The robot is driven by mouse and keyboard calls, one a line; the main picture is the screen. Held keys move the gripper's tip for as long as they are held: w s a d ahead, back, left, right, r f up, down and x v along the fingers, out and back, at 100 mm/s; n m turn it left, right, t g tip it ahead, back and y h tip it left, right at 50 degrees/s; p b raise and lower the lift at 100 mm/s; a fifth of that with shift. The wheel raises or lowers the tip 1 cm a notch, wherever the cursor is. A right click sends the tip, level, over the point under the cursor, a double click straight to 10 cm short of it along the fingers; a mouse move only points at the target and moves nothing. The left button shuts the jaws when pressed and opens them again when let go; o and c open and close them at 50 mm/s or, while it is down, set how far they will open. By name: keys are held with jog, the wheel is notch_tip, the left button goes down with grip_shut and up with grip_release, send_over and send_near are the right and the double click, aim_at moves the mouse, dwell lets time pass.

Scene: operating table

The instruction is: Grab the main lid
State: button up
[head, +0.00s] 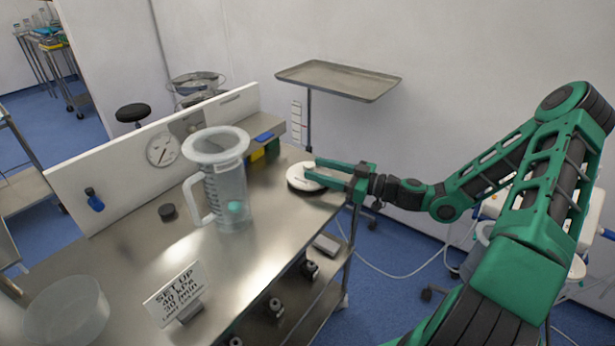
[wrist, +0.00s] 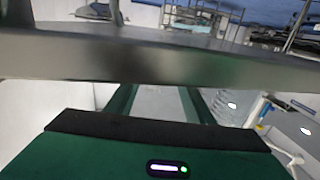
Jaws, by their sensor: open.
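A round white lid-like disc with a dark rim (head: 298,184) lies flat at the far right end of the steel table in the head view. It looks like the main lid. My green gripper (head: 308,170) reaches in from the right, with its two fingers apart over the disc's right part. Nothing is seen clamped between them, and I cannot tell whether they touch the disc. In the wrist view my gripper (wrist: 160,105) points at the table edge, which hides the fingertips. I cannot make out the disc clearly there.
A clear jar (head: 232,185) with a wide rim and handle stands left of the disc on the steel table (head: 130,255). A sign (head: 176,291), a small black cap (head: 168,211) and a translucent bowl (head: 66,312) are nearer. A tray stand (head: 338,80) is behind.

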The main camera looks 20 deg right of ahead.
aim_at(308, 164)
jog(key=x, duration=0.3)
jog(key=shift+w+a+f, duration=0.15)
jog(key=shift+w+a, duration=0.15)
jog(key=c, duration=1.2)
